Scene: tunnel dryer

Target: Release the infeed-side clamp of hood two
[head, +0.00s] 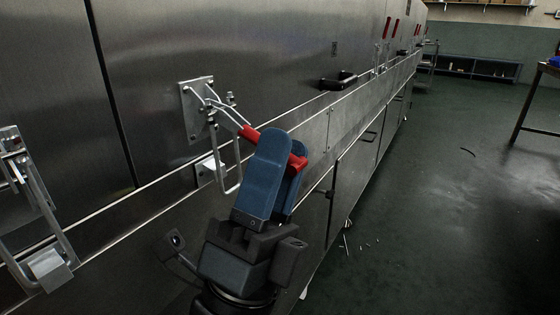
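A steel toggle clamp (198,108) is fixed to the hood wall left of centre in the head view. Its red-gripped lever (250,133) sticks out from the wall, to the right and slightly down. My gripper (282,160) has its blue fingers on either side of the red grip and looks shut on it. The grip's end shows past the near finger. The wire loop (239,165) hangs down in front of a small keeper bracket (205,171). I cannot tell whether the loop still touches the keeper.
Another clamp (38,215) stands at the left edge, its lever out of view. A black handle (339,81) juts from the wall; more red levers (387,28) stand upright farther along. The floor (440,200) to the right is mostly clear, with a table (538,70) beyond.

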